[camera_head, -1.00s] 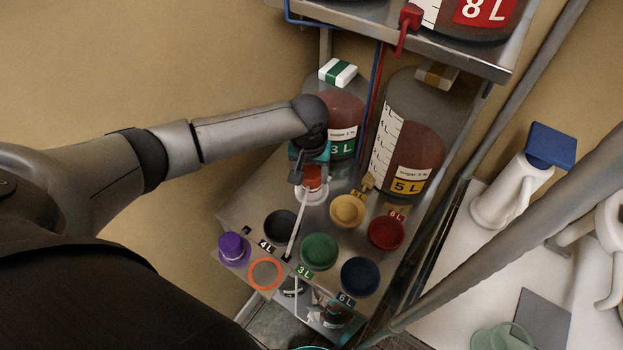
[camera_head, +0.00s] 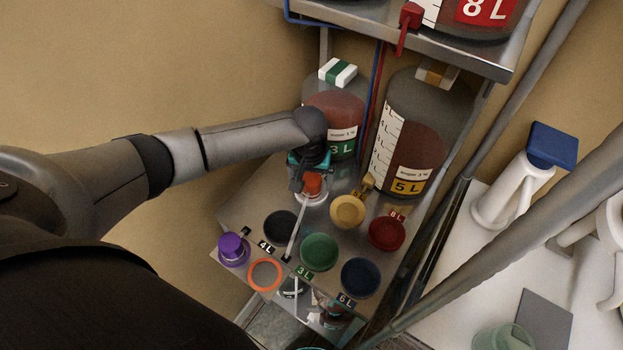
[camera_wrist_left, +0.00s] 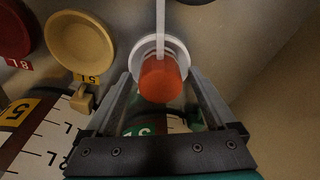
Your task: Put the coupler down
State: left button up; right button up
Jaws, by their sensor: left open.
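The coupler looks to be the orange-red cylinder (camera_head: 313,184) in a white round seat (camera_head: 311,200) on the steel shelf, in front of the 3 L bottle. A pale thin tube runs from it towards the front of the shelf. My left gripper (camera_head: 311,183) is over it, pointing down. In the left wrist view the orange coupler (camera_wrist_left: 160,80) sits in the white ring (camera_wrist_left: 148,48), between the spread fingers of my left gripper (camera_wrist_left: 162,88), with a gap showing on each side. My right gripper does not show.
Round caps stand close by: yellow (camera_head: 347,211), black (camera_head: 280,225), green (camera_head: 319,251), red (camera_head: 387,232), blue (camera_head: 360,276). A 3 L bottle (camera_head: 333,110) and a 5 L bottle (camera_head: 410,130) stand behind. A purple cap (camera_head: 233,249) and an orange ring (camera_head: 264,274) are at front left.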

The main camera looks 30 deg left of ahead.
aim_at(310, 186)
pick_arm(q)
notch_tip(310, 186, up, 12)
jog(key=s+p, duration=0.1)
jog(key=shift+s+d, duration=0.25)
jog(key=shift+s, duration=0.1)
dwell(0.6)
